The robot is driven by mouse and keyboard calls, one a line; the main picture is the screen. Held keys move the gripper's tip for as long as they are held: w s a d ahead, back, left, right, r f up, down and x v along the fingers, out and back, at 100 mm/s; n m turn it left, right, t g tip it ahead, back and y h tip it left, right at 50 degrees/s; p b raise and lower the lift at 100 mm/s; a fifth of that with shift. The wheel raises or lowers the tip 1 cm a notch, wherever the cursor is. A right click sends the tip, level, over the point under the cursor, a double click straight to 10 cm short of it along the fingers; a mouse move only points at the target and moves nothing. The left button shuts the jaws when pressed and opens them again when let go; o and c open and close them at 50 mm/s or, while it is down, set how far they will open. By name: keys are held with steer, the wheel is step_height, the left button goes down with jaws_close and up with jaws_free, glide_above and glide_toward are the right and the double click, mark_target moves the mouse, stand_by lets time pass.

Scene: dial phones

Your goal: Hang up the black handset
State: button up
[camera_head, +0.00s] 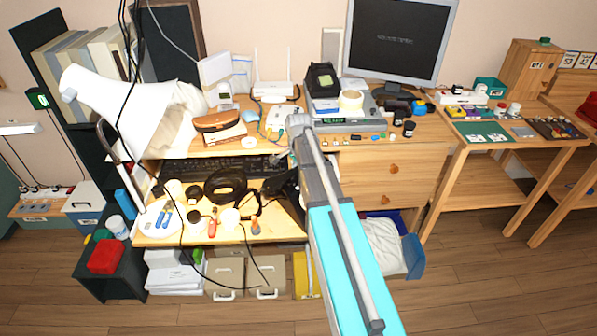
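I cannot make out the black handset for certain at this size. My gripper (284,190) is a dark shape over the right part of the pulled-out lower shelf, partly behind my own arm. Its fingers are too small and dark to tell whether they are open or hold anything. A coiled black item (226,185) lies on that shelf to the left of my gripper. A pale device (277,119), possibly a phone, sits on the desk behind my arm's elbow. A black boxy item (322,79) stands on grey equipment to its right; I cannot tell what it is.
The wooden desk (405,134) is crowded. A black keyboard (215,167) lies behind the lower shelf (180,238), which holds small tools. A white lamp (110,97) and hanging cables are at left. A monitor (396,38) stands at back right. Floor is clear at right.

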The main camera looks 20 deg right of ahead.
steer(key=shift+o, duration=1)
steer(key=shift+r, duration=0.2)
step_height(320, 180, up, 7)
steer(key=p, duration=0.7)
steer(key=shift+s+a+r+p, duration=0.1)
steer(key=shift+p, duration=0.2)
steer(key=shift+s+a+f+n, duration=0.25)
steer(key=shift+s+n, duration=0.2)
steer(key=shift+n, duration=0.05)
steer(key=s+a+f+n+b, duration=0.1)
steer(key=s+a+n, duration=0.3)
steer(key=s+n, duration=0.3)
steer(key=s+a+f+n+b, duration=0.1)
steer(key=s+a+n+b, duration=0.1)
steer(key=s+a+n, duration=0.3)
steer(key=shift+s+a+f+n, duration=0.15)
steer(key=shift+s+f+n, duration=0.15)
steer(key=shift+s+n, duration=1.8)
